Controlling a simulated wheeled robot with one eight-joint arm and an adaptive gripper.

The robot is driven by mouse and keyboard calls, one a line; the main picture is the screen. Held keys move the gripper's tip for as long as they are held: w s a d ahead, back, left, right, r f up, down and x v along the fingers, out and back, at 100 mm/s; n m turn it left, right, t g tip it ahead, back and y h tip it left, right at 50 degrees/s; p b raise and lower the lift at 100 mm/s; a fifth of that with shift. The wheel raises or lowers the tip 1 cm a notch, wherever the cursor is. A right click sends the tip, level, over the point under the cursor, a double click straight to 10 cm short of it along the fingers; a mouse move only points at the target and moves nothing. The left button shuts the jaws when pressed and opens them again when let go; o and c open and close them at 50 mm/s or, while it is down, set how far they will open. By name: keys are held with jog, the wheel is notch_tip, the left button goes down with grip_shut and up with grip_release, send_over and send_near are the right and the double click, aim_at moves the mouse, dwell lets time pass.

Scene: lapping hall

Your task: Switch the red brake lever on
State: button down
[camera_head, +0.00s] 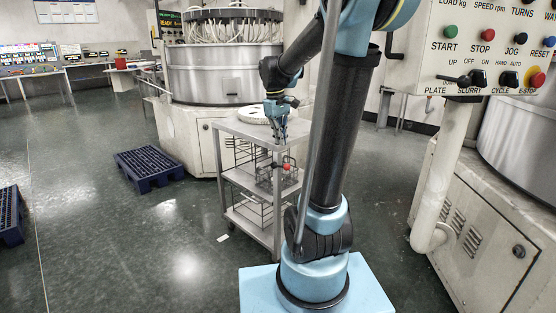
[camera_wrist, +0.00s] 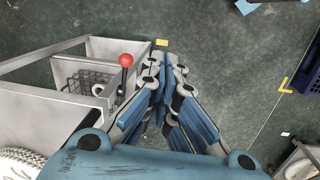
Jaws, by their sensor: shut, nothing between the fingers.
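The red brake lever is a dark rod with a round red knob on the side of a grey metal cart (camera_head: 243,130). The red knob of the brake lever (camera_head: 286,166) shows in the head view just below my gripper (camera_head: 281,138). In the wrist view the red brake lever (camera_wrist: 126,61) stands close to the left of my gripper (camera_wrist: 167,66), with a visible gap between knob and fingers. My gripper's blue fingers are together and hold nothing.
The cart has wire baskets on its shelves and a white toothed disc (camera_head: 258,115) on top. A blue pallet (camera_head: 149,166) lies on the floor to the left. A large lapping machine (camera_head: 214,75) stands behind. A control panel (camera_head: 490,50) is at right.

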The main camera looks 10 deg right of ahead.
jog(key=w+a+f+n, duration=0.1)
jog(key=w+a+n, duration=0.1)
jog(key=w, duration=1.2)
jog(key=shift+w+a+f+n+g+h, duration=0.15)
jog(key=shift+a+n+g+h, duration=0.2)
jog(key=shift+a, duration=0.25)
send_over(280, 166)
jog(key=a, duration=0.1)
jog(key=f, duration=1.1)
jog(key=shift+a+f, duration=0.15)
jog(key=shift+a, duration=0.05)
jog(key=shift+s+d+f, duration=0.35)
jog(key=shift+s, duration=0.05)
jog(key=shift+s, duration=0.1)
